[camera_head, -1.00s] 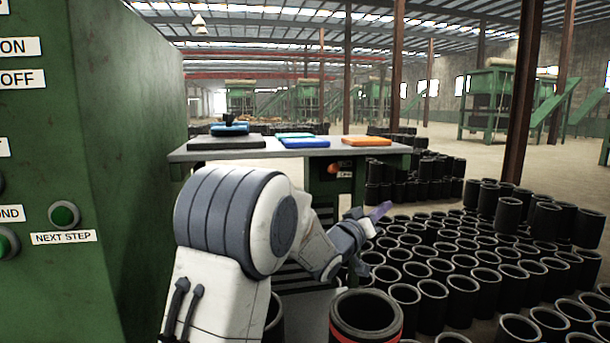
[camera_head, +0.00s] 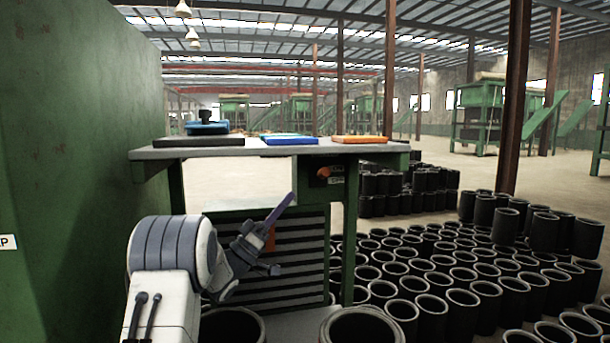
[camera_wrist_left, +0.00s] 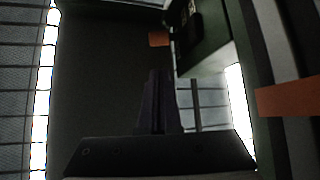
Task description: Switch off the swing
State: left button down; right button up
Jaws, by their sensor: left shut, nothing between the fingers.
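An orange-red switch knob (camera_head: 323,172) sits on a dark plate with a small label under the right part of the workbench top (camera_head: 280,150). I cannot read the label or tell the knob's position. My left gripper (camera_head: 288,199) is in front of the bench, left of and slightly below the knob, its thin purple-grey fingers pointing up and right. The fingers look shut and empty. In the left wrist view the closed fingers (camera_wrist_left: 157,80) point up the picture, with a dark switch fitting (camera_wrist_left: 185,22) ahead to the right. My right gripper is out of view.
A green cabinet (camera_head: 80,150) stands close on the left. Several black rubber sleeves (camera_head: 440,290) crowd the floor at right, with some in front below my arm. Orange and blue pads (camera_head: 360,139) lie on the bench. A dark slatted panel (camera_head: 300,250) is under it.

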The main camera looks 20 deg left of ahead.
aim_at(322, 175)
pick_arm(q)
jog(key=p+x, duration=0.2)
jog(key=x, duration=0.8)
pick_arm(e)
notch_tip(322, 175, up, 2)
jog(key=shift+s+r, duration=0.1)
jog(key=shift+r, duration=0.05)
pick_arm(q)
jog(key=shift+s, duration=0.1)
